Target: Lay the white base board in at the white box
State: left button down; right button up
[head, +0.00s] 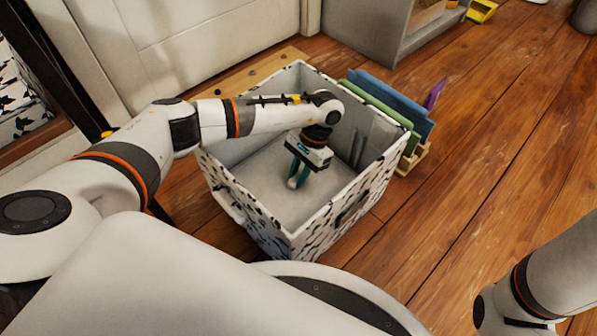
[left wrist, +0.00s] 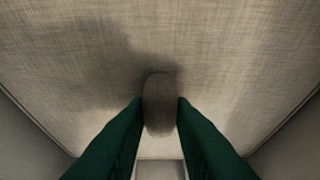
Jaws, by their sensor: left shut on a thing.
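The white box (head: 300,236), white with black marks outside and plain pale inside, stands open on the wooden floor in the head view. The pale base board (head: 262,180) lies low inside it, between the walls; whether it rests fully on the bottom I cannot tell. My left gripper (head: 296,182) reaches down into the box and is shut on the board's small pull tab. In the left wrist view the green fingers (left wrist: 160,112) hold the tab (left wrist: 159,95) from both sides, and the woven board (left wrist: 235,60) fills most of the picture. My right gripper is out of the frame.
A wooden rack (head: 418,158) with blue (head: 392,97) and green upright panels and a purple item stands close against the box's right side. A grey cabinet (head: 375,28) is behind. The wooden floor to the right is clear.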

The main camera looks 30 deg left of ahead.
pick_arm(q)
jog(key=shift+f, duration=0.85)
jog(key=c, duration=1.2)
grip_release()
jog(key=shift+o, duration=0.2)
jog(key=shift+r, duration=0.1)
jog(key=shift+p+v, duration=0.7)
jog(key=shift+v, duration=3.25)
